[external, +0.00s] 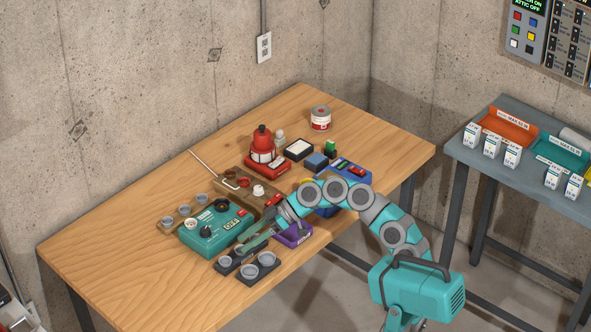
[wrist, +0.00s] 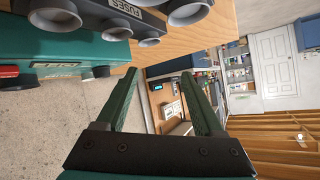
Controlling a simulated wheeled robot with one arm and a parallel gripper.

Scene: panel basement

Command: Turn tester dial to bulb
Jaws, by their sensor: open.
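The tester is a teal box (external: 228,243) on the wooden workbench in the external view. Its black dial (external: 206,232) stands on the top face, with a small label panel beside it; which setting it points to is too small to tell. My gripper (external: 246,246) is at the tester's right front side, apart from the dial. In the wrist view my gripper (wrist: 146,76) has its two green fingers spread with nothing between them.
Close by my gripper is a dark tray (external: 234,264) with grey round cups, labelled FUSES in the wrist view. A purple box (external: 294,236) sits right of it. Behind are a wooden board (external: 236,190) and a red lamp-like device (external: 263,150). The left of the workbench (external: 110,240) is clear.

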